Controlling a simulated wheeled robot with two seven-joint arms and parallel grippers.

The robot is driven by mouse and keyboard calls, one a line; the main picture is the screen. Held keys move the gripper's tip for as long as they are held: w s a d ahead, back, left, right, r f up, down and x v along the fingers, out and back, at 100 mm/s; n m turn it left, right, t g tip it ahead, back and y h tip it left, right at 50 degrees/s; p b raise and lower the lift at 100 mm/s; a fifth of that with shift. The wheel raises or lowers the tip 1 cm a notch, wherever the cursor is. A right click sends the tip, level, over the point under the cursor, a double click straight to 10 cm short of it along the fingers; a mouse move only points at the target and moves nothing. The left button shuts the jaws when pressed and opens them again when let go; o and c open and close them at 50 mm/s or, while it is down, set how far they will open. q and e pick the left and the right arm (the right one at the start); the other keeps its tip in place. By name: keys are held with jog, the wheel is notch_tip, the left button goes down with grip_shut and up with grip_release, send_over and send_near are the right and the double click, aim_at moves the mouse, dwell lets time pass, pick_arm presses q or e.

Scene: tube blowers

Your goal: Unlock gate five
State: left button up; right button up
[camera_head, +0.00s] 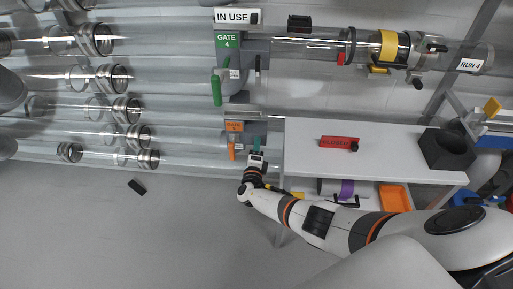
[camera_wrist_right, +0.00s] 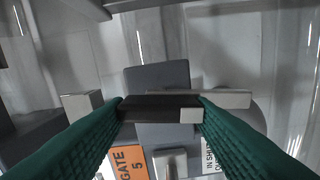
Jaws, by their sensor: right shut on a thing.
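Gate five shows in the head view as a grey housing with an orange label (camera_head: 234,126) and an orange handle (camera_head: 231,151) hanging below it. In the right wrist view the orange GATE 5 label (camera_wrist_right: 128,162) is at the bottom, partly hidden by a finger. My right gripper (camera_head: 257,146) is at the housing's lower right. In the wrist view its green fingers (camera_wrist_right: 160,108) are shut on a dark bar (camera_wrist_right: 158,101) with a pale end block, in front of the grey housing (camera_wrist_right: 158,76). A pale bar (camera_wrist_right: 222,98) extends to the right behind it. My left gripper is not in view.
Gate four (camera_head: 228,40), with a green handle (camera_head: 216,90), is above under an IN USE sign (camera_head: 237,17). Clear tubes run left. The lower-left floor is mostly clear.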

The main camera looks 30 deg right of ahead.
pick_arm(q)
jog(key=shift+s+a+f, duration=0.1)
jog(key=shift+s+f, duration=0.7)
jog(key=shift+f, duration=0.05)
pick_arm(e)
jog(key=shift+f+n, duration=0.1)
jog(key=shift+n, duration=0.8)
jog(key=o, duration=1.4)
